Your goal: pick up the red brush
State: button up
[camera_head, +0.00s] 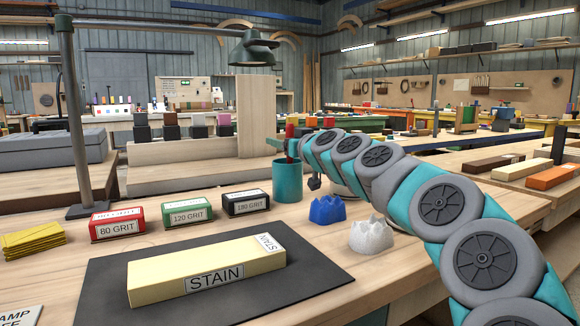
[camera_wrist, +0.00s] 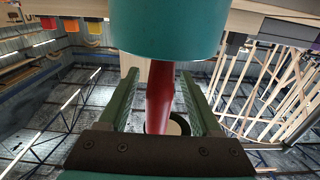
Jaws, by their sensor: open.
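The red brush stands in a teal cup (camera_head: 287,184) on the workbench, and its red handle (camera_head: 290,131) sticks up above the rim. In the wrist view the handle (camera_wrist: 160,95) runs between the two green fingers of my gripper (camera_wrist: 158,78), with the cup (camera_wrist: 168,30) beyond the fingertips. My gripper is open, with a gap visible on each side of the handle. In the head view my gripper (camera_head: 289,147) is small and partly hidden by my arm, just above the cup. The brush's lower end is hidden inside the cup.
A blue crown-shaped piece (camera_head: 327,210) and a white one (camera_head: 371,236) stand right of the cup. A black grit box (camera_head: 247,203) is to its left, with green and red boxes further left. A STAIN block (camera_head: 205,277) lies on a dark mat (camera_head: 110,265). A lamp (camera_head: 253,50) hangs above.

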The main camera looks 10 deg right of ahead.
jog(key=shift+c, duration=0.2)
grip_shut()
jog(key=shift+r, duration=0.1)
dwell(0.5)
